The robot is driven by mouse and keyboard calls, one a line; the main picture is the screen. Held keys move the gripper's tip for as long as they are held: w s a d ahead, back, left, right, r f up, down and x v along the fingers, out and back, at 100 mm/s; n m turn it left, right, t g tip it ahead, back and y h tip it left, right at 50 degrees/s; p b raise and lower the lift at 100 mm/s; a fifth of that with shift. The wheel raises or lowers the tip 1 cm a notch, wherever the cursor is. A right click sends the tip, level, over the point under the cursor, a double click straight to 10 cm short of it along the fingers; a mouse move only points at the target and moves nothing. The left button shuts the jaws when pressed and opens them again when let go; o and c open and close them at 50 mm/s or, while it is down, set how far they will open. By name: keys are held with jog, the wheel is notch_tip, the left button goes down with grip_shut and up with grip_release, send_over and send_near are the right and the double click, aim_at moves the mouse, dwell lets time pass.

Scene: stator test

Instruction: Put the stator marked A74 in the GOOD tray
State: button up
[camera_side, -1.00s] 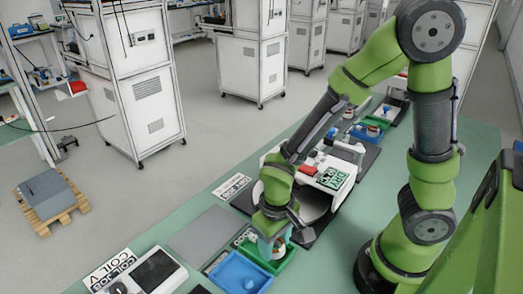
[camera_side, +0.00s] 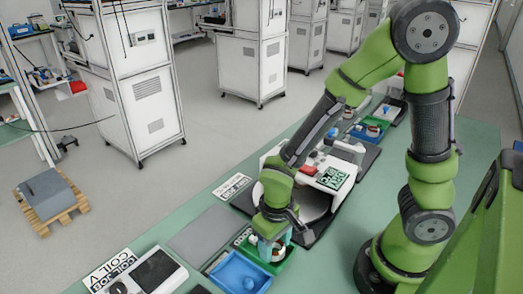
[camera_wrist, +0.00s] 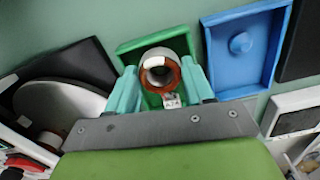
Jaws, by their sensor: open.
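A stator (camera_wrist: 160,70), a ring with orange copper windings and a pale rim, is at the green tray (camera_wrist: 185,42) in the wrist view. A small marked tag (camera_wrist: 171,100) sits at its near side; I cannot read its text. My gripper (camera_wrist: 163,88) is open, with one teal finger on each side of the stator. In the side view, my gripper (camera_side: 270,245) points down over the green tray (camera_side: 287,264), and the stator is mostly hidden by the fingers. I cannot tell whether the fingers touch it. No GOOD label is readable.
A blue tray (camera_side: 226,270) with a blue knob stands beside the green one. A white machine (camera_side: 327,172) with a round plate is close behind my gripper. More trays with parts (camera_side: 372,130) stand at the far end. A grey mat (camera_side: 206,236) lies bare on the green table.

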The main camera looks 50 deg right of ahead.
jog(key=shift+o, duration=0.4)
notch_tip(320, 180, up, 17)
jog(key=shift+f, duration=0.1)
dwell(0.4)
